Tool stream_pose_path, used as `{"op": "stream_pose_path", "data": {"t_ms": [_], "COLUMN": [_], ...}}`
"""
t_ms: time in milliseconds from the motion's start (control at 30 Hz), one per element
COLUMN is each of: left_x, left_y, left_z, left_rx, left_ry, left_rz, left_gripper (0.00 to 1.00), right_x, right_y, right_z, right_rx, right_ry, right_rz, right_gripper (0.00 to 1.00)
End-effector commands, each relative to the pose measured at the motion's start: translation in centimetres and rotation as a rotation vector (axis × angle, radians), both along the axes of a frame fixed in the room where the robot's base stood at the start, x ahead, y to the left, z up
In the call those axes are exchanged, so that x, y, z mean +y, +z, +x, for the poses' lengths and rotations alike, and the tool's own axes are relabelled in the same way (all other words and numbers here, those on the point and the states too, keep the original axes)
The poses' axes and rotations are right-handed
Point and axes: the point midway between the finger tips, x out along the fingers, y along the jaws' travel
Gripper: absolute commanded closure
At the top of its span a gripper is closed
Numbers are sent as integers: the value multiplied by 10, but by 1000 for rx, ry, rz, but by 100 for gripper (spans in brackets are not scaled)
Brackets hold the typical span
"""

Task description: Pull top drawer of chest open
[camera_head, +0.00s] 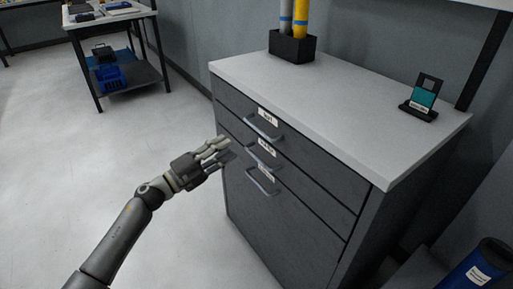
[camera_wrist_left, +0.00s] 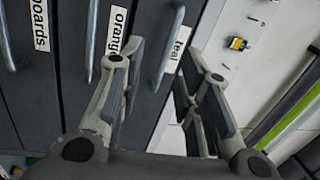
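The grey chest (camera_head: 290,215) stands at centre right in the head view, with its drawers closed. The top drawer (camera_head: 315,165) has a light bar handle (camera_head: 262,131) under a white label. In the left wrist view, the handle (camera_wrist_left: 168,52) beside the "teal" label (camera_wrist_left: 178,40) shows between my finger lines. My left gripper (camera_head: 228,149) is open and empty, in front of the chest and left of the handles. Its spread fingers (camera_wrist_left: 155,62) also show in the left wrist view. A gap to the handle seems to remain. My right gripper is not in view.
A black holder (camera_head: 291,47) with rolls and a teal card stand (camera_head: 421,98) sit on the pale chest top (camera_head: 320,97). Lower handles (camera_head: 262,181) jut out nearby. A table (camera_head: 108,20) stands at the far left. The floor before the chest is clear.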

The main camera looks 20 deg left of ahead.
Motion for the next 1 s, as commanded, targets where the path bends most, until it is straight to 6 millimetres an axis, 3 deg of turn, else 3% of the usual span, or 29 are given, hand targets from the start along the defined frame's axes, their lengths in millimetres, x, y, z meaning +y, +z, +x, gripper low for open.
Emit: {"op": "stream_pose_path", "data": {"t_ms": [267, 700, 1000], "left_x": [-15, -60, -75], "left_y": [18, 32, 36], "left_z": [0, 58, 78], "left_rx": [-76, -76, -72], "left_ry": [-50, -48, -48], "left_rz": [79, 74, 75], "left_gripper": [68, 68, 68], "right_x": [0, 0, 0], "right_y": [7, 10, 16], "right_z": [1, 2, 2], "right_rx": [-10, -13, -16], "right_ry": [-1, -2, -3], "right_rz": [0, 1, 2], "right_gripper": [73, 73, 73]}}
